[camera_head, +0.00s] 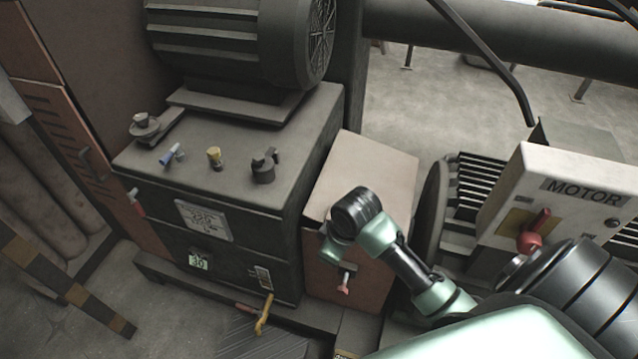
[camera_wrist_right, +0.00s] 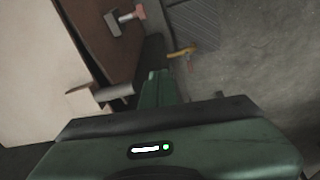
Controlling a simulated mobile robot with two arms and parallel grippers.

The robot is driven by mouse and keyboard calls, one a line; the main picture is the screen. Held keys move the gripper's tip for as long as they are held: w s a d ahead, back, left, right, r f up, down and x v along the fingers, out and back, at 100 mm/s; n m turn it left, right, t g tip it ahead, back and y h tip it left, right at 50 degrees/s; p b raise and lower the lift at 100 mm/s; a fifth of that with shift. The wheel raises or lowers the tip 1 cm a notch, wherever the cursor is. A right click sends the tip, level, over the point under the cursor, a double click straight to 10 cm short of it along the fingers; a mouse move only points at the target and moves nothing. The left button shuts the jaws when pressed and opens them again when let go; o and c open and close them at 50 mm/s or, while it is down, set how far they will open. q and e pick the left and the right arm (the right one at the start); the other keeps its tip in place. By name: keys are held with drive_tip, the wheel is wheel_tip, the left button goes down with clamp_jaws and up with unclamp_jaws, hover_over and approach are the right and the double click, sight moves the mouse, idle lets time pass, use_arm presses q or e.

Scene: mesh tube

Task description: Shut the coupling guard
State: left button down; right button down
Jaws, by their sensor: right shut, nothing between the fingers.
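The coupling guard is a box with a pale top (camera_head: 365,170) and a reddish-brown front (camera_head: 365,285), between the gearbox and the motor. The top looks nearly flat; I cannot tell whether it is fully closed. A small red-handled latch (camera_head: 344,284) is on the front and also shows in the right wrist view (camera_wrist_right: 126,17). That view shows a short grey cylindrical piece (camera_wrist_right: 113,93) at the guard's edge, left of my fingers. My right gripper (camera_head: 330,247) is shut and empty, in front of the guard's upper front edge; its fingers (camera_wrist_right: 159,86) point downward. My left gripper is out of view.
The motor panel (camera_head: 560,200) with a red switch (camera_head: 534,233) stands right, close to my right arm. Floor lies in front.

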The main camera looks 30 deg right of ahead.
drive_tip(key=w+d+r+n, duration=0.1)
drive_tip(key=w+d+r, duration=0.25)
drive_tip(key=w, duration=0.25)
drive_tip(key=w+d+r, duration=0.3)
drive_tip(key=w+d, duration=0.2)
drive_tip(key=w, duration=0.1)
drive_tip(key=y, duration=0.2)
approach(314, 192)
drive_tip(key=shift+n+t, duration=0.3)
drive_tip(key=shift+t, duration=0.1)
drive_tip(key=p+x, duration=0.1)
drive_tip(key=x, duration=0.3)
drive_tip(key=shift+a+f+p, duration=0.15)
drive_tip(key=shift+f+p, duration=0.2)
drive_tip(key=shift+f, duration=0.55)
